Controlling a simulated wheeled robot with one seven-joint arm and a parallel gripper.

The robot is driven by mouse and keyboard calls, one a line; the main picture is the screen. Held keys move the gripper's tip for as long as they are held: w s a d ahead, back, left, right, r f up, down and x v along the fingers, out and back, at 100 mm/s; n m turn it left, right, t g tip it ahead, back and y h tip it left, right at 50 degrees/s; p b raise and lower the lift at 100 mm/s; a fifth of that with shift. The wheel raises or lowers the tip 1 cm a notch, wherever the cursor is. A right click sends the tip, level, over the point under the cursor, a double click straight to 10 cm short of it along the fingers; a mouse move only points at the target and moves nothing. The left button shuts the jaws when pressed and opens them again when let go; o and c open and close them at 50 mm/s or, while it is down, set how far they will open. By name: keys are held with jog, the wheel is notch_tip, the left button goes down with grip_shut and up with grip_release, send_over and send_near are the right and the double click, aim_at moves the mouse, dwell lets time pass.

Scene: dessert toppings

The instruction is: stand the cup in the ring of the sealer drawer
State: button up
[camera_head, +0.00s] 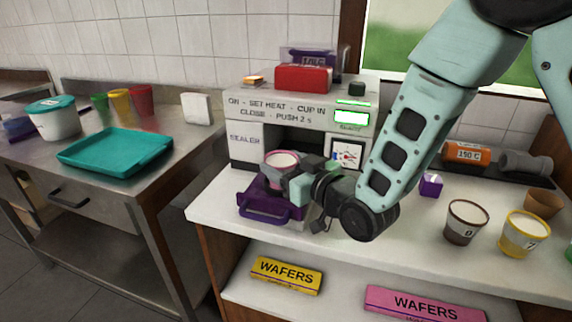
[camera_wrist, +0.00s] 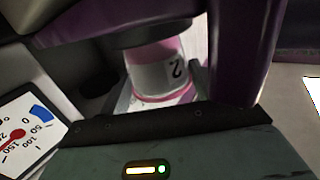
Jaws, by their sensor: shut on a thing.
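The pink-rimmed cup (camera_head: 283,159) is in front of the sealer (camera_head: 300,115), over its pulled-out purple drawer (camera_head: 258,203). My gripper (camera_head: 284,178) is shut on the cup from the right. In the wrist view the cup (camera_wrist: 165,72) shows upside down with a white label marked 2, between the fingers (camera_wrist: 160,95). Its lower end meets or overlaps a dark round part (camera_wrist: 150,33), likely the ring, next to the purple drawer (camera_wrist: 235,50). I cannot tell whether the cup is seated in it or just above. The cup looks roughly upright.
The sealer's dial (camera_head: 347,153) is close to my gripper. Cups (camera_head: 466,221) and (camera_head: 525,234) and a small purple cube (camera_head: 431,185) stand on the counter at right. A teal tray (camera_head: 117,151) lies on the steel table at left. Wafer boxes (camera_head: 287,275) lie on the shelf below.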

jog(key=o, duration=1.1)
jog(key=shift+c, duration=0.2)
jog(key=shift+r, duration=0.1)
jog(key=shift+r+p, duration=0.1)
jog(key=shift+p, duration=0.2)
jog(key=b+v, duration=0.1)
jog(key=v, duration=0.5)
jog(key=shift+d, duration=0.1)
jog(key=shift+s+d+r+p, duration=0.1)
jog(key=shift+s+r+p, duration=0.1)
jog(key=shift+p, duration=0.55)
jog(key=shift+s+d+p, duration=0.2)
jog(key=shift+s+p, duration=0.1)
jog(key=shift+p, duration=0.85)
jog(key=shift+p+v, duration=2.3)
jog(key=shift+p, duration=2.25)
